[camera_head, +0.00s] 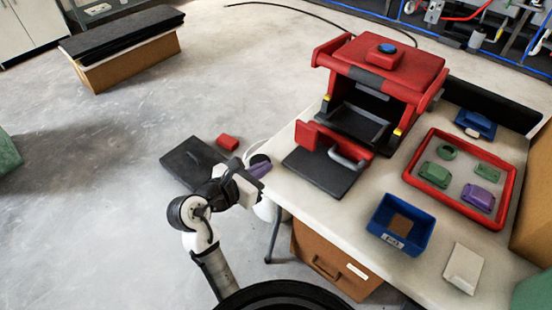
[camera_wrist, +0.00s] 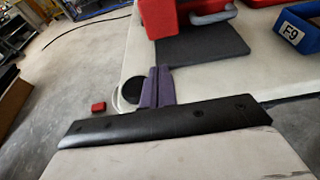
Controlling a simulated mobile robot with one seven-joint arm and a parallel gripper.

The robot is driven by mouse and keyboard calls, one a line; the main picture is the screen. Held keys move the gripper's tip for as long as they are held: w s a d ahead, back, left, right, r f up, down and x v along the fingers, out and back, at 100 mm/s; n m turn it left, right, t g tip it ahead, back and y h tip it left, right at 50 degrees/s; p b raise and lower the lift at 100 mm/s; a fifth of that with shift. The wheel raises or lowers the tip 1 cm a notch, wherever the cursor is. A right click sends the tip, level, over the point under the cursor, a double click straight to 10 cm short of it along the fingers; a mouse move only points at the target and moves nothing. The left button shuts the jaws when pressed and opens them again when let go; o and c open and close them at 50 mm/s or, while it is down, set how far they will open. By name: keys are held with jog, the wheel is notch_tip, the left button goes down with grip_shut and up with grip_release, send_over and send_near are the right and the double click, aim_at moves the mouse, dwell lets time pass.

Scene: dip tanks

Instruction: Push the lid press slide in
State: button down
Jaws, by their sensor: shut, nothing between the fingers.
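The lid press (camera_head: 385,75) is a red machine with a blue button on top, standing at the back of the white table. Its slide (camera_head: 322,171) sticks out toward the front, a dark flat plate with a red block and a grey handle (camera_head: 349,157). My gripper (camera_head: 262,167) has purple fingers, shut and empty, by the table's left edge. In the wrist view the fingertips (camera_wrist: 158,72) point toward the slide, apart from it.
A blue bin (camera_head: 397,223) with a brown piece, a white box (camera_head: 462,268) and a red-rimmed tray (camera_head: 468,219) with green and purple parts stand right of the slide. A red block (camera_head: 228,142) and dark mat (camera_head: 192,160) lie left of the table, over open floor.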

aim_at(301, 143)
jog(key=x, duration=0.4)
jog(key=r+x, duration=0.1)
jog(key=x, duration=0.7)
jog(key=shift+w+d+r+p, duration=0.1)
jog(key=shift+w+d+p, duration=0.2)
jog(key=shift+w+p, duration=0.05)
jog(key=w+d+p, duration=0.1)
jog(key=w, duration=0.1)
jog(key=w+d+p, duration=0.4)
jog(key=w, duration=0.1)
jog(key=shift+d+r, duration=0.1)
jog(key=shift+r, duration=0.05)
jog(key=shift+w, duration=0.15)
jog(key=shift+d+r, duration=0.1)
jog(key=shift+r, duration=0.05)
jog(key=shift+p, duration=0.3)
